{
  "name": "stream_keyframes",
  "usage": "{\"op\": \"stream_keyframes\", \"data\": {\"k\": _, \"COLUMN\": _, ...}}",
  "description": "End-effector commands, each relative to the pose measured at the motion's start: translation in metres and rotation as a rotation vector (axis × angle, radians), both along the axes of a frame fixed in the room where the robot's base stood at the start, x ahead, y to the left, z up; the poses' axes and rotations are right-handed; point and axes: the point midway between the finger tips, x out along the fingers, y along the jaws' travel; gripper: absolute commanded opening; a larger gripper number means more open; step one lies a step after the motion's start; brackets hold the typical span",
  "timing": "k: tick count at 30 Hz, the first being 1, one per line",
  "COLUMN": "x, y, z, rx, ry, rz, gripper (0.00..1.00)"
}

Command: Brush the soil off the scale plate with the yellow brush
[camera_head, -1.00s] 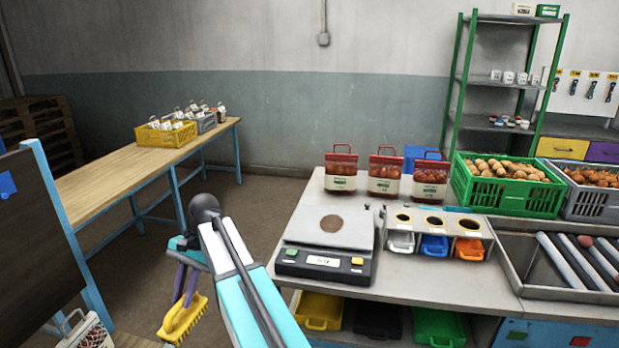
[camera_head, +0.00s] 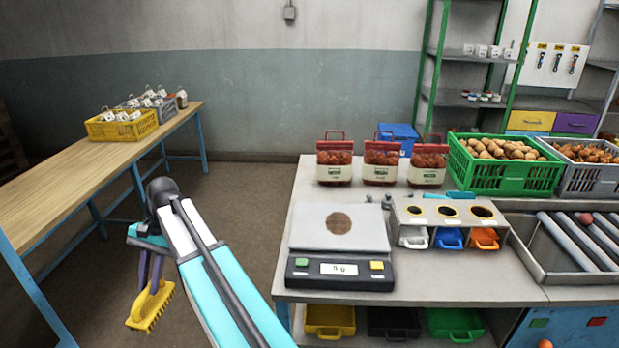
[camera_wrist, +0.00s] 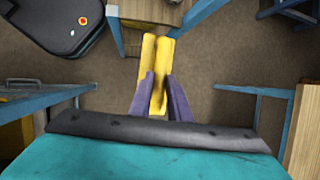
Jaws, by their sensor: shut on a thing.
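The scale (camera_head: 340,272) stands at the left end of the grey workbench. A round brown patch of soil (camera_head: 339,223) lies on its pale plate (camera_head: 308,226). The yellow brush (camera_head: 150,306) hangs in my gripper (camera_head: 153,278), to the left of the bench and apart from it, with its bristles facing right and down. In the wrist view the purple fingers of my gripper (camera_wrist: 157,95) are shut on the yellow brush (camera_wrist: 156,60), with floor beneath.
Three red-topped sacks (camera_head: 381,162) stand behind the scale. A sorter box with three holes (camera_head: 446,212) sits close on its right. A wooden table (camera_head: 70,185) with a yellow crate (camera_head: 121,129) runs along the left. Open floor lies between table and bench.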

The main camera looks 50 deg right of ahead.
Motion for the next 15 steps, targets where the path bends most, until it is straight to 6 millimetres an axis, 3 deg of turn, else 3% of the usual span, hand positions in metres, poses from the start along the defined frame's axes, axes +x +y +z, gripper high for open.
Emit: {"op": "stream_keyframes", "data": {"k": 15, "x": 0.0, "y": 0.015, "z": 0.0, "rx": 0.001, "ry": 0.0, "rz": 0.023, "gripper": 0.0}}
